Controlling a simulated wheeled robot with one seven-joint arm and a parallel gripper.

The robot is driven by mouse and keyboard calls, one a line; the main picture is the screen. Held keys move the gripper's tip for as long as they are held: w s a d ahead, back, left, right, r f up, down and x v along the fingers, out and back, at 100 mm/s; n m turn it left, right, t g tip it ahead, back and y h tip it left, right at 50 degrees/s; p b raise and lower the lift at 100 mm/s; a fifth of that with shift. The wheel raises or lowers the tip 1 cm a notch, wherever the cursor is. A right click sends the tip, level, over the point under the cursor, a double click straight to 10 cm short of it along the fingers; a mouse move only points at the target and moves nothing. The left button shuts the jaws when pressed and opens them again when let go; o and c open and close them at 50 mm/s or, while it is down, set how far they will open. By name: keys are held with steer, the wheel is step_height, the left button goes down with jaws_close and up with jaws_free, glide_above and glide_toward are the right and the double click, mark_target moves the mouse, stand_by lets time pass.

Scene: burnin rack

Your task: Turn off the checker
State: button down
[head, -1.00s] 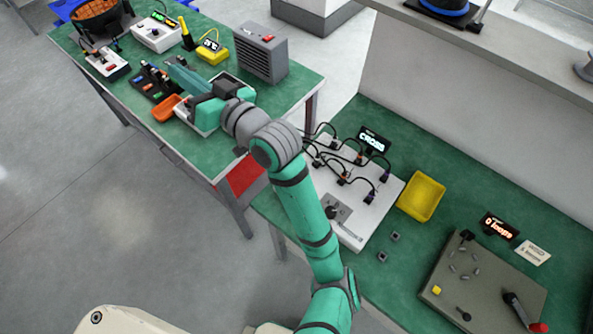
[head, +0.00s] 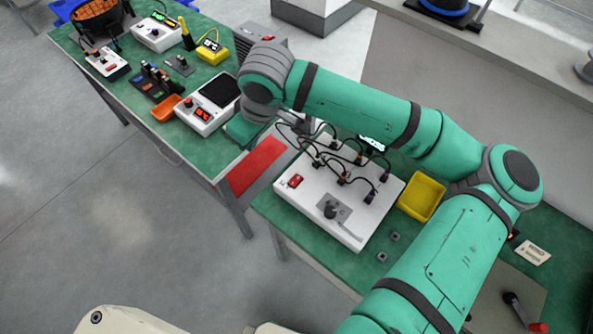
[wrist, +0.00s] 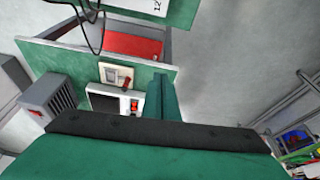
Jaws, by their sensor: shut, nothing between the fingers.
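A white panel (head: 330,215) with several black cables plugged in lies on the right-hand green table; I take it as the checker, though its label is not readable. A red rocker switch (head: 295,181) sits at its left corner, and a lever (head: 331,209) on a grey plate is at its front. Its lit display (head: 372,142) is mostly hidden by my arm. My gripper (head: 243,130) is over the right end of the left-hand table, left of the panel and apart from it. In the wrist view the gripper's fingers (wrist: 162,88) are shut and empty.
A white box (head: 207,112) with a black top and red switches is beside my gripper. A grey vented box (wrist: 45,95) stands nearby. A yellow tray (head: 421,196) is right of the panel. A red surface (head: 257,165) lies low between the tables.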

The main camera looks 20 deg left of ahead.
mark_target(297, 177)
steer(key=w+d+h, duration=0.1)
steer(key=d+h, duration=0.3)
steer(key=d, duration=0.5)
steer(key=shift+w+d+m, duration=0.25)
steer(key=shift+d+m, duration=0.05)
steer(key=shift+m, duration=0.1)
steer(key=f, duration=0.4)
steer(key=w+f, duration=0.1)
steer(key=f, duration=0.9)
steer(key=shift+w+d, duration=0.3)
steer(key=shift+a+f, duration=0.1)
